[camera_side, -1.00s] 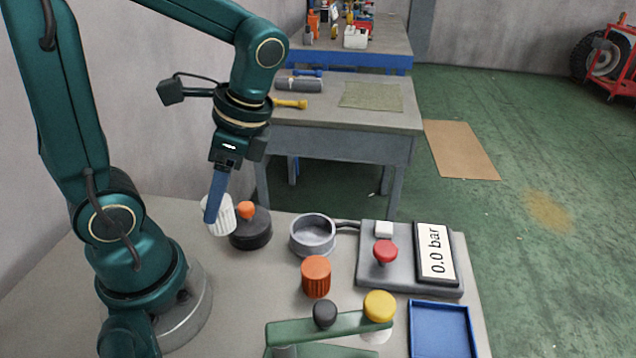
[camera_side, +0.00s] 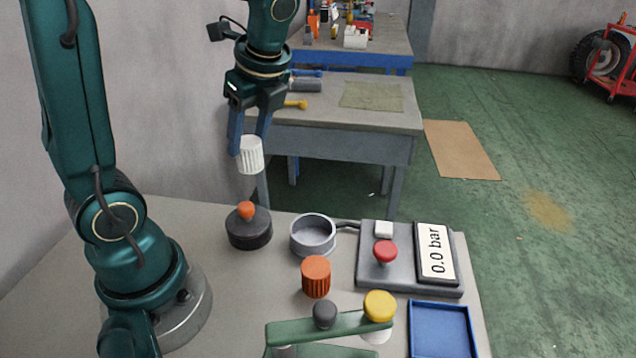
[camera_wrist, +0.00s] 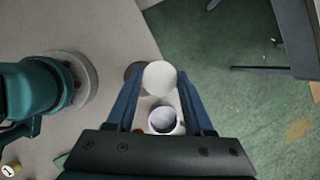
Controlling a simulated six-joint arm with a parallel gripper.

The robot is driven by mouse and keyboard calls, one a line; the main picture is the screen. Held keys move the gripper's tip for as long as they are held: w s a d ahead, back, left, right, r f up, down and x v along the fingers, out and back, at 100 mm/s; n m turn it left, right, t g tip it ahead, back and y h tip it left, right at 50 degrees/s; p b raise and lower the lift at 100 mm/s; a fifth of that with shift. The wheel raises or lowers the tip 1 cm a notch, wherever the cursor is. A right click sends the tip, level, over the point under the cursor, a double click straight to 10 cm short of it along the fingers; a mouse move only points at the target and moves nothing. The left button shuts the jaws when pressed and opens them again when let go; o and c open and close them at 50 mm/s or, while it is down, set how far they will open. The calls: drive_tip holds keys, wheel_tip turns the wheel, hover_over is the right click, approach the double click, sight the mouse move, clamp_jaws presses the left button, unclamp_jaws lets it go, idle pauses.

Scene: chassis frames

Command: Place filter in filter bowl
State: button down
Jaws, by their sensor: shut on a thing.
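The white ribbed filter (camera_side: 250,156) is held upright between the blue fingers of my gripper (camera_side: 248,148), well above the table. In the wrist view the filter (camera_wrist: 160,78) shows its round white end, with a finger on each side. The grey round open bowl (camera_side: 313,237), which I take as the filter bowl, stands on the table below and to the right of the filter. It looks empty. The bowl also shows in the wrist view (camera_wrist: 163,121).
A black round lid-like part with an orange knob (camera_side: 248,230) sits left of the bowl. An orange ribbed cylinder (camera_side: 316,277), a gauge panel with a red button (camera_side: 385,251), a green bar with knobs (camera_side: 335,327) and a blue tray (camera_side: 441,330) stand nearby.

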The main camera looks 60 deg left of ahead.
drive_tip(key=shift+w+d+f, duration=0.85)
drive_tip(key=shift+d+f, duration=0.9)
drive_tip(key=shift+f, duration=0.1)
drive_tip(key=shift+w+d+f, duration=0.85)
drive_tip(key=shift+d+f, duration=0.95)
drive_tip(key=shift+f, duration=0.05)
drive_tip(key=shift+w+d+f, duration=0.85)
drive_tip(key=shift+d+f, duration=0.9)
drive_tip(key=shift+f, duration=0.1)
drive_tip(key=shift+f, duration=0.1)
drive_tip(key=shift+c, duration=1.4)
unclamp_jaws()
drive_tip(key=v, duration=1.1)
drive_tip(key=s+a+r+n+t+h, duration=0.1)
drive_tip(key=s+n+t+h, duration=0.3)
drive_tip(key=s+n, duration=0.7)
drive_tip(key=a+n+t, duration=0.1)
drive_tip(key=n+t, duration=0.1)
drive_tip(key=n, duration=0.2)
drive_tip(key=shift+t, duration=0.3)
